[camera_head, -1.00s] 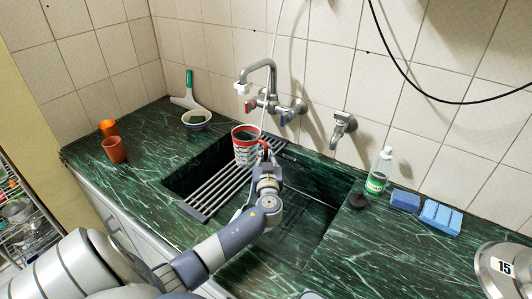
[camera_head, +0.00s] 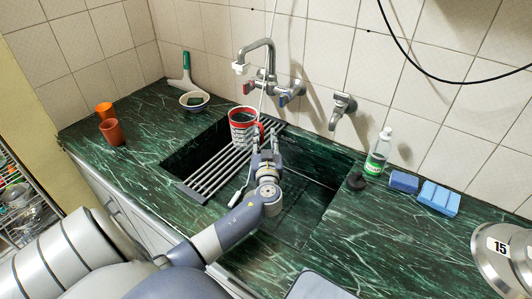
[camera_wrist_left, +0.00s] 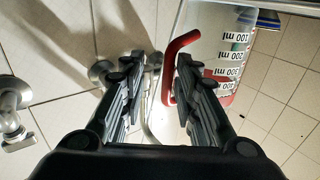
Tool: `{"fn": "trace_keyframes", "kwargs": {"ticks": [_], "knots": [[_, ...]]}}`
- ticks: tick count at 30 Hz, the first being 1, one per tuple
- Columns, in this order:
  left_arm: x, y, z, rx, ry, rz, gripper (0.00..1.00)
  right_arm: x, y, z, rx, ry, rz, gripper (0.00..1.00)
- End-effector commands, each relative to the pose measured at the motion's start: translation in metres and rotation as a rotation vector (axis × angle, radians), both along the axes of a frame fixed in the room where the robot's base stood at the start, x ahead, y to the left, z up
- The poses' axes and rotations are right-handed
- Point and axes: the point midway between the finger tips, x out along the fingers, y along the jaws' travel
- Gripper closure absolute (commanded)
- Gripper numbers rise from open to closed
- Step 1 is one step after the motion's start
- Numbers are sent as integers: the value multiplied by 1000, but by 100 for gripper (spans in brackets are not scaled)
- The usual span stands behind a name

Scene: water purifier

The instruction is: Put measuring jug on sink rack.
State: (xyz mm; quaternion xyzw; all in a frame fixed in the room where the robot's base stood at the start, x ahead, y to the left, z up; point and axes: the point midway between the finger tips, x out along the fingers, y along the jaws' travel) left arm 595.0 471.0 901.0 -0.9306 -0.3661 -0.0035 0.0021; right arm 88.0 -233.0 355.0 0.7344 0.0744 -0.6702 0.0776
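The measuring jug (camera_head: 243,128), with a red rim and red handle, stands upright at the far part of the sink rack (camera_head: 212,178) in the head view. The rack is a set of metal bars across the left of the sink. My left gripper (camera_head: 266,137) is open just right of the jug, by its handle. In the left wrist view the jug (camera_wrist_left: 215,50) shows its ml marks. Its red handle lies close to the right finger of the open gripper (camera_wrist_left: 155,75), and I cannot tell whether they touch. My right gripper is not in view.
The tap (camera_head: 262,52) rises behind the jug, and a second tap (camera_head: 342,108) is to its right. A bottle (camera_head: 378,152) and blue sponges (camera_head: 437,198) are on the right counter. Orange cups (camera_head: 112,132) and a bowl (camera_head: 194,101) are on the left.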

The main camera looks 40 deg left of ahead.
Motion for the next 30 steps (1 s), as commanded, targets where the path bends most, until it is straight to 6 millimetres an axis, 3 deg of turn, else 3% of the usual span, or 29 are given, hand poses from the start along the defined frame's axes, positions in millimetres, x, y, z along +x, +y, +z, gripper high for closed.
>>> {"fn": "trace_keyframes", "kwargs": {"ticks": [6, 13, 30], "knots": [[-35, -33, -4, -4, 0, -1, 71, 0, 0, -12, -1, 0, 0, 60], [-61, -57, -2, -2, -2, 1, 71, 0, -1, -19, -1, 0, -1, 60], [-68, -63, 4, 1, -1, 1, 71, 0, -3, -16, -4, 0, 0, 60]]}}
